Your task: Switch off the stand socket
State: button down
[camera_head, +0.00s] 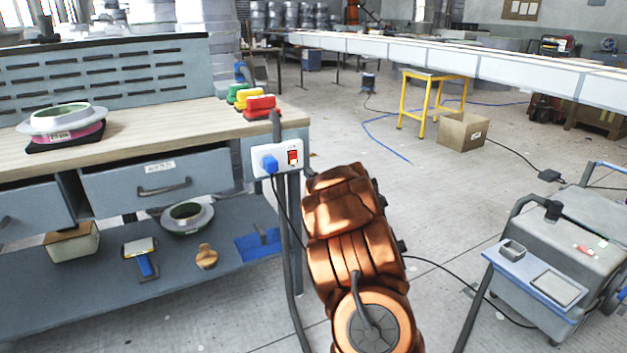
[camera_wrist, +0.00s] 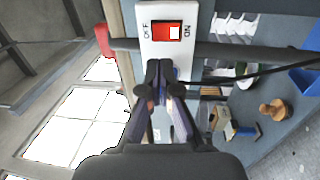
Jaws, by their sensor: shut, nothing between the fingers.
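The stand socket (camera_head: 262,150) is a white box on the right front corner of the workbench. It has a blue plug (camera_head: 270,164) on its left and a red rocker switch (camera_head: 293,157) on its right. In the wrist view the socket's white face (camera_wrist: 150,50) fills the top middle. The red switch (camera_wrist: 167,31) lies between the letters OFF on the left and ON on the right, with a pale patch on its right half. My gripper (camera_wrist: 160,68) is shut and empty, its tips just below the switch, partly covering the plug. Contact cannot be told. The head view hides my gripper.
A black cable hangs from the plug beside the bench leg. Red (camera_head: 262,104), yellow and green clamp-like items lie on the bench top above the socket. A grey wheeled machine (camera_head: 570,260) stands at right. The floor between is mostly clear.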

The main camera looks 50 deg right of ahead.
aim_at(293, 155)
jog(key=shift+b+x, duration=0.6)
jog(key=shift+x, duration=4.2)
jog(key=shift+r, duration=0.1)
